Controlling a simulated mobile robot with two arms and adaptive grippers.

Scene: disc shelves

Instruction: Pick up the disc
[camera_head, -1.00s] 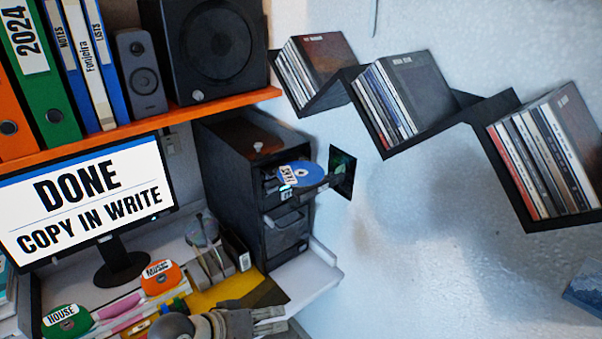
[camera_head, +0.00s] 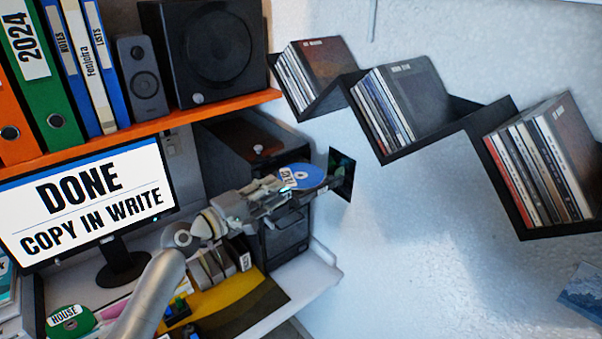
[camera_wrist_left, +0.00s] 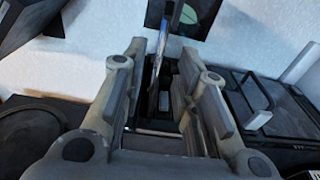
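The blue disc (camera_head: 308,175) with a white label is at the front of the black computer tower (camera_head: 230,145), partly hidden by my left gripper. My left gripper (camera_head: 290,187) reaches in from the left, right at the disc. In the left wrist view the disc (camera_wrist_left: 165,38) shows nearly edge-on between the two fingers. The left gripper (camera_wrist_left: 163,52) is open there, with a gap seen between each finger and the disc. The tray under the disc is mostly hidden. My right gripper is not in view.
Zigzag wall shelves (camera_head: 425,140) hold several disc cases on the right. The orange shelf (camera_head: 130,125) with speakers and binders is above the monitor (camera_head: 85,200). A dark wall plate (camera_head: 342,174) is just beyond the disc. A green HOUSE item (camera_head: 68,320) is on the desk.

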